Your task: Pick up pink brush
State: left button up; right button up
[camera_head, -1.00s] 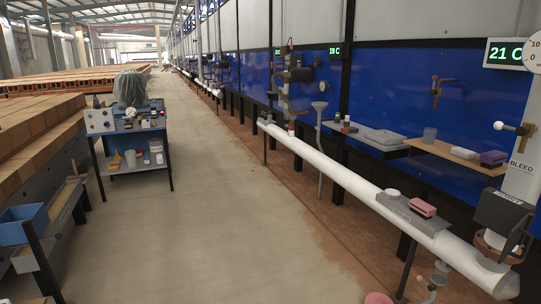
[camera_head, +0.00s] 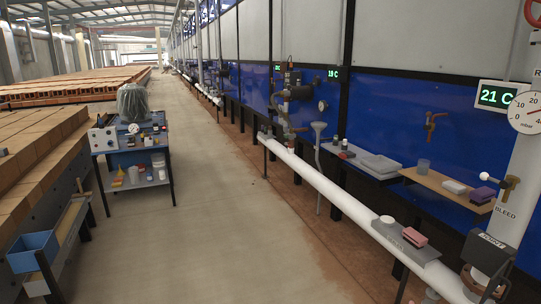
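A pink block-shaped object (camera_head: 414,236), which looks like the pink brush, lies on a grey plate (camera_head: 425,252) on top of the white pipe at the lower right. A small pale round object (camera_head: 387,219) sits beside it on the same plate. A purple block (camera_head: 482,195) lies on the wooden shelf further right; I cannot tell whether it is a brush. Neither of my grippers is in view.
The white pipe (camera_head: 340,196) runs along the right side. A wooden shelf (camera_head: 440,184) stands behind it. A cart (camera_head: 133,158) and a blue bin (camera_head: 33,252) stand at left. The concrete aisle (camera_head: 200,240) between is clear.

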aim_at(414, 238)
jog(key=z, duration=1.5)
